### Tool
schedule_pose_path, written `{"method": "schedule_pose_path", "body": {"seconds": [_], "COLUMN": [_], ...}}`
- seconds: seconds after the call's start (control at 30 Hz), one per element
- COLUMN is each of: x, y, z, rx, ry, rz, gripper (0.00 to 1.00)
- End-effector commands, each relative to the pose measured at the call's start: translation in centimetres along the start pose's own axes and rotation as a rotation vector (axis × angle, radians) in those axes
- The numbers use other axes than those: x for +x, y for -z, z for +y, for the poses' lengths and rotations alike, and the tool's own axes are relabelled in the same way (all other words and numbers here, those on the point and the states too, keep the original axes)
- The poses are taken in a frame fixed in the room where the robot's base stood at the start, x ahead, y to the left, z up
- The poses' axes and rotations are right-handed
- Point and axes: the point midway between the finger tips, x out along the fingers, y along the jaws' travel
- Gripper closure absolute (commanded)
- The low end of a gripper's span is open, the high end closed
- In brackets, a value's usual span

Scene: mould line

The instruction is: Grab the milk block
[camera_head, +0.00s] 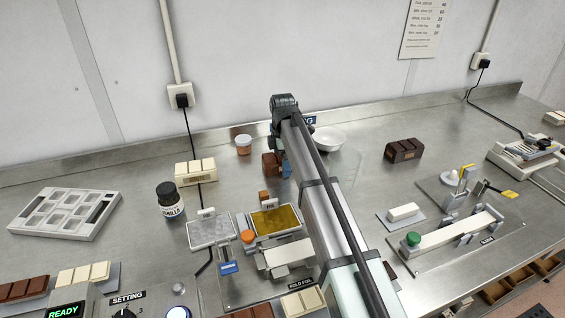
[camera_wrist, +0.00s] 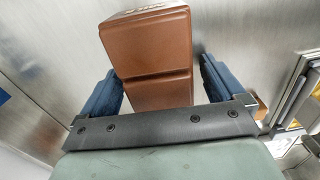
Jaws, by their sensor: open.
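The milk block, a medium-brown chocolate block, fills the upper middle of the wrist view (camera_wrist: 148,45). Light lettering shows on its far top edge. In the head view a brown part of it (camera_head: 270,164) shows beside my arm, which hides the rest. My gripper (camera_wrist: 158,84) is open, with one blue finger on each side of the block's near part. A gap shows at the right finger; the left finger is very close to the block, and I cannot tell whether it touches.
A cream block (camera_head: 196,172) and a dark bottle (camera_head: 170,200) stand left of my arm. A white bowl (camera_head: 328,139) is just behind it. A dark brown block (camera_head: 403,150) stands right. The foil fixture (camera_head: 275,222) is in front. Bare steel lies between bowl and dark block.

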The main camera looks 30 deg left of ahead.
Motion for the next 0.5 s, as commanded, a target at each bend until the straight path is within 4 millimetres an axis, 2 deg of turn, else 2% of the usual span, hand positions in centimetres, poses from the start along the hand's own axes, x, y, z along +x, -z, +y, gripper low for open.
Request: {"method": "schedule_pose_path", "body": {"seconds": [0.07,0.5], "x": [-0.01,-0.03], "y": [0.0,0.0], "z": [0.0,0.0], "rx": [0.0,0.0], "ry": [0.0,0.0], "rz": [0.0,0.0], "gripper": [0.05,0.47]}}
